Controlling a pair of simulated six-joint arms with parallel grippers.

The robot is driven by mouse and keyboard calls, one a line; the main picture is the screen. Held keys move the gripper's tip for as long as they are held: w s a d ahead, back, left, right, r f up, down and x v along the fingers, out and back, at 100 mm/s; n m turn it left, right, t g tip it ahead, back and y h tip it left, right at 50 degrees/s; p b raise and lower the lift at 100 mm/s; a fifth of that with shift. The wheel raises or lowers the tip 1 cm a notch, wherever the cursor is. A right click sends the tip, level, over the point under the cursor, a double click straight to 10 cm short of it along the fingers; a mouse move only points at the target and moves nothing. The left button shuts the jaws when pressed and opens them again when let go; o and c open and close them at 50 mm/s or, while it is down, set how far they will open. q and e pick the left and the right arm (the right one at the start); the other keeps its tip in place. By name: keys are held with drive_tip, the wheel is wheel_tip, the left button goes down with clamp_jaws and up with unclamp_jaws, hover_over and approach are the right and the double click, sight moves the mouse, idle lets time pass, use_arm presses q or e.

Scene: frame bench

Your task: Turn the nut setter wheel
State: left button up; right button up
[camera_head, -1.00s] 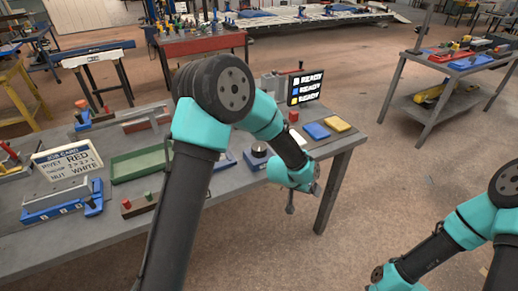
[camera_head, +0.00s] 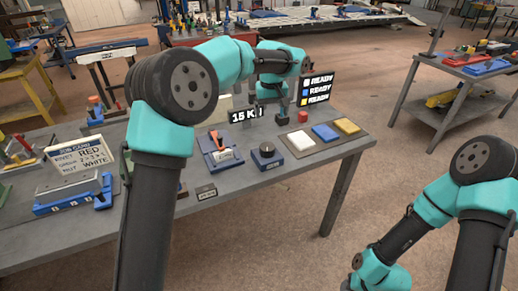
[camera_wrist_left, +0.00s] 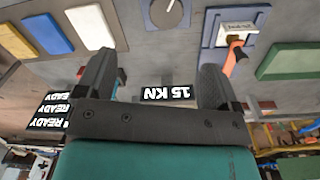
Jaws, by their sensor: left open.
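A round dark wheel (camera_head: 267,150) with a pale top sits on a blue base near the bench's front edge in the head view. The wheel also shows at the top edge of the left wrist view (camera_wrist_left: 168,11), with a white line on it. I cannot tell whether this is the nut setter wheel. My left gripper (camera_wrist_left: 157,62) is open and empty, with a finger on each side of the view. In the head view it hangs beyond the wheel, apart from it and partly hidden by its own arm. My right gripper is out of view.
A blue device with an orange-red lever (camera_head: 225,155) stands left of the wheel. White, blue and yellow pads (camera_head: 325,131) lie to its right. A "15 KN" sign (camera_head: 246,116) and a READY screen (camera_head: 318,90) stand behind. My left arm covers the bench's middle-left.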

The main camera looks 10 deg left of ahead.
sight(268, 148)
use_arm(q)
drive_tip(key=shift+s+a+r, duration=0.1)
drive_tip(key=shift+a+r, duration=0.35)
drive_tip(key=shift+r, duration=0.05)
drive_tip(key=shift+f, duration=0.15)
wheel_tip(268, 148, down, 17)
drive_tip(key=shift+f, duration=0.1)
idle(0.4)
drive_tip(key=shift+c, duration=0.3)
drive_tip(key=c, duration=0.9)
drive_tip(key=shift+o, duration=0.2)
